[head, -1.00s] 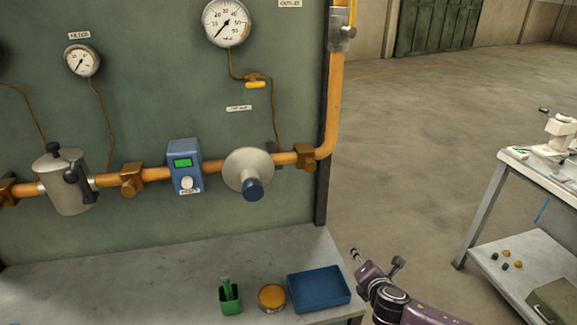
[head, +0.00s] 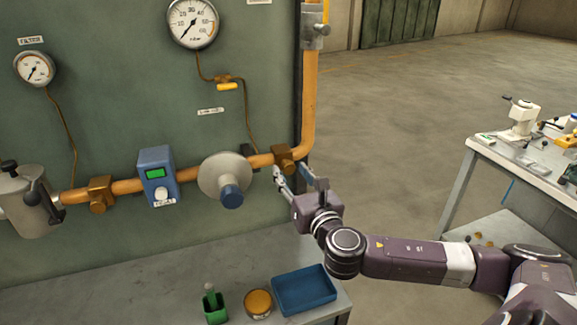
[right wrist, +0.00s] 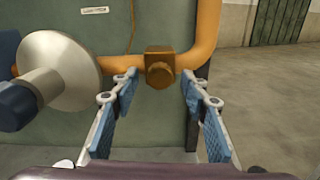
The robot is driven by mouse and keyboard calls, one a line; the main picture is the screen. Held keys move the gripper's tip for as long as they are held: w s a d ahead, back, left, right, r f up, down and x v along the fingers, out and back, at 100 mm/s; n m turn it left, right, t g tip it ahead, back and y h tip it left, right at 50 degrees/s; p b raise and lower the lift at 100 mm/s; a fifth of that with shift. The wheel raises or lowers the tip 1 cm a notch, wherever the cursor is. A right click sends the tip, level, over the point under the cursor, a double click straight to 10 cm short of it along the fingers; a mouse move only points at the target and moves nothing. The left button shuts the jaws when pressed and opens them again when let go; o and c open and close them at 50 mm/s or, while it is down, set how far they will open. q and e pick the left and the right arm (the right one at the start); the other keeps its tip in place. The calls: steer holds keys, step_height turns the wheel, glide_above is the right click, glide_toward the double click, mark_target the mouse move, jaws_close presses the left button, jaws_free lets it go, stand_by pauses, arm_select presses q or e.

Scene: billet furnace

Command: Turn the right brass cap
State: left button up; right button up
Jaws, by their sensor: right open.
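The right brass cap (head: 284,160) sits on the orange pipe, just before the pipe bends upward. It also shows in the right wrist view (right wrist: 160,75), midway between my fingers and beyond their tips. My right gripper (head: 291,174) is open and empty, just in front of and below the cap in the head view. Its blue-padded fingers (right wrist: 157,91) spread to either side of the cap in the wrist view, and I see no contact. Another brass cap (head: 100,195) sits farther left on the pipe. My left gripper is out of view.
A grey disc-shaped regulator with a blue knob (head: 231,197) stands out close to the left of my right gripper. A blue tray (head: 303,308), a green holder (head: 215,313) and an amber-topped tin (head: 258,303) stand on the bench below.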

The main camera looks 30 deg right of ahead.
steer(key=shift+x, duration=1)
jaws_close()
